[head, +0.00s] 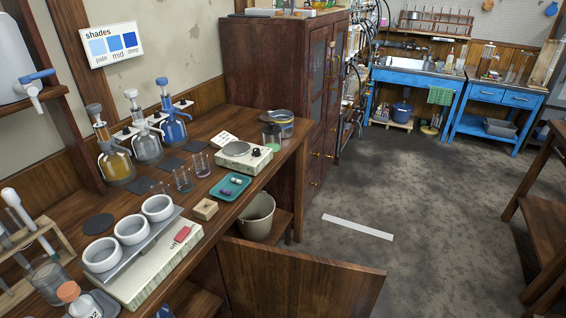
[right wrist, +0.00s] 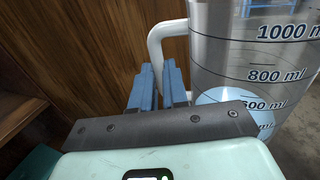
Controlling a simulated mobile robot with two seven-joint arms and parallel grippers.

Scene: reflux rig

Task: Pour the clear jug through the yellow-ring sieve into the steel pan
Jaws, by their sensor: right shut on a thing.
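A clear jug (right wrist: 235,65) with black volume marks fills the right of the right wrist view. Its pale handle (right wrist: 158,50) runs down between the blue fingers of my right gripper (right wrist: 158,85), which is shut on it. The jug looks about upright, and a pale round surface shows inside near the 600 ml mark. The jug's rim and base are out of that view. My left gripper is in neither view. I cannot make out the yellow-ring sieve or the steel pan for certain in the head view.
The wooden bench (head: 107,199) at left carries bottles, white bowls, a scale (head: 242,157) and a teal tray (head: 230,186). An open cabinet door (head: 300,280) juts into the floor. A tall cabinet (head: 265,80) stands behind.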

